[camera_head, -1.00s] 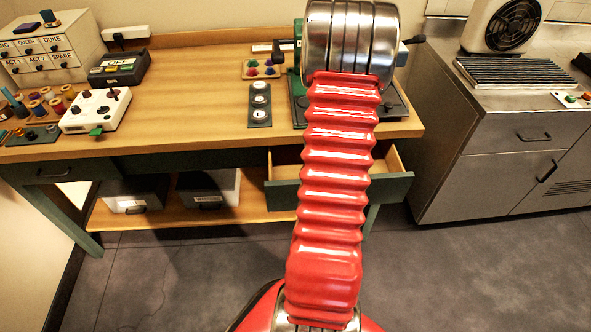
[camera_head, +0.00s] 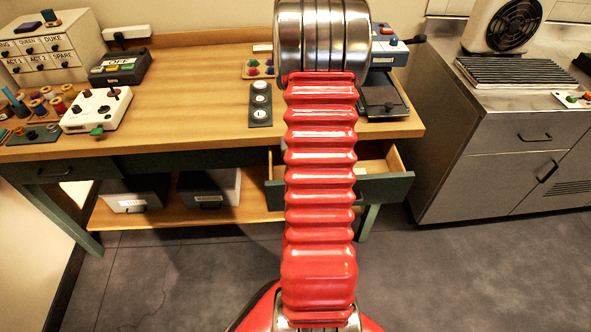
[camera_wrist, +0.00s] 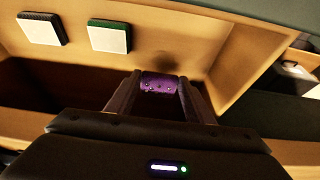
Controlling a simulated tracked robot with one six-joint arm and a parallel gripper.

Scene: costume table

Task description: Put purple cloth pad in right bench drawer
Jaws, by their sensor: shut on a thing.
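My gripper (camera_wrist: 157,92) is shut on the purple cloth pad (camera_wrist: 158,83), which shows between its fingertips in the wrist view. The open right bench drawer (camera_head: 388,186) juts out under the bench top in the head view; my arm covers its middle. In the wrist view, the pad is in front of the drawer's pale wooden inside (camera_wrist: 190,35). I cannot tell how far above the drawer floor it is. My gripper and the pad are hidden behind my arm in the head view.
Two pale square pieces, one dark-edged (camera_wrist: 41,28) and one green-edged (camera_wrist: 109,36), show against the drawer wood. The bench top (camera_head: 190,100) holds a white control box (camera_head: 95,110) and a dark plate with round dials (camera_head: 260,105). A steel cabinet (camera_head: 500,150) stands right.

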